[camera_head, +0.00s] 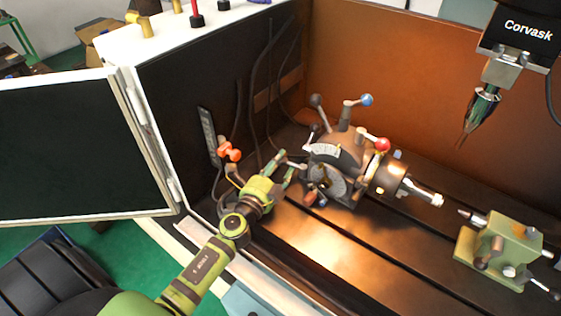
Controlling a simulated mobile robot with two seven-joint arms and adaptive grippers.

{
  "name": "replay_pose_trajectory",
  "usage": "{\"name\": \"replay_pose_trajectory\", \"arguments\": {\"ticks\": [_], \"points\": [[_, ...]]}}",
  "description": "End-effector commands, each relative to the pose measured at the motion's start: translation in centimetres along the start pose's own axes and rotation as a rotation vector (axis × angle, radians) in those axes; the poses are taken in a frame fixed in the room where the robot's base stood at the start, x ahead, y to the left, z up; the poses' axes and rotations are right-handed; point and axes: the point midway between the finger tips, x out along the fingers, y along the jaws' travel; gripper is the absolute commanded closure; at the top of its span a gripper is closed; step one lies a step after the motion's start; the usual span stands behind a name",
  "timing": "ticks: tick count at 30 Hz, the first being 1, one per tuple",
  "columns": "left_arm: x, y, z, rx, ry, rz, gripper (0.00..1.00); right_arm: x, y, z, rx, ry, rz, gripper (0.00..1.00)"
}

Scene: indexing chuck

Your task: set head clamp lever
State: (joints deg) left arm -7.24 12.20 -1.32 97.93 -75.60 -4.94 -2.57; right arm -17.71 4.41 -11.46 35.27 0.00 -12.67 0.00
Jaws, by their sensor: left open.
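The indexing chuck's head (343,152) stands on the dark machine table inside the enclosure. It bears a lever with a grey ball knob (317,101), a lever with a blue knob (366,99) and a lever with a red knob (382,144). Smaller handles sit on its left side. I cannot tell by any label which one is the head clamp lever. My left gripper (291,162) is open, just left of the head, its fingers pointing toward the small handles there. It looks empty; whether it touches a handle is unclear. My right gripper is not in view.
A green tailstock (501,249) stands on the slotted table at the right. A tool spindle marked Corvask (518,41) hangs above it. An orange-red handled fitting (229,152) and hoses are at the left wall. The open door (80,145) stands at the left. The front table is clear.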

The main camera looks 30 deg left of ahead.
Motion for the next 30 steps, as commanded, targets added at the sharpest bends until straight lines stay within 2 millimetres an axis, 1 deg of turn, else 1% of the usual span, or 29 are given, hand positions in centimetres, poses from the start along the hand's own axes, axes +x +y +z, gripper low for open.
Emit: {"name": "replay_pose_trajectory", "arguments": {"ticks": [3,11,14,15,23,26,30], "points": [[0.8,0.0,0.0,-0.001,0.000,0.000,0.48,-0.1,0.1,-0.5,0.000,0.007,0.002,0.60],[0.9,0.0,0.0,-0.002,0.000,0.001,0.48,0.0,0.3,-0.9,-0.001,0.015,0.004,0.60],[0.9,0.0,0.0,-0.002,0.000,0.001,0.84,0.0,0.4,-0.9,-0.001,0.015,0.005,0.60],[0.9,0.0,0.0,-0.002,0.000,0.001,1.00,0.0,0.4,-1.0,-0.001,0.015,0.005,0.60],[0.7,0.0,-0.1,-0.007,-0.027,-0.003,1.00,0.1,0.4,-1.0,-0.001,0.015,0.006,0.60],[0.3,0.0,-0.3,-0.011,-0.100,-0.005,1.00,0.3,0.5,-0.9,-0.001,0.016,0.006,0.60],[-0.4,0.3,-0.6,-0.015,-0.238,-0.006,1.00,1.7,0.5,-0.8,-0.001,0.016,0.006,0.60]]}}
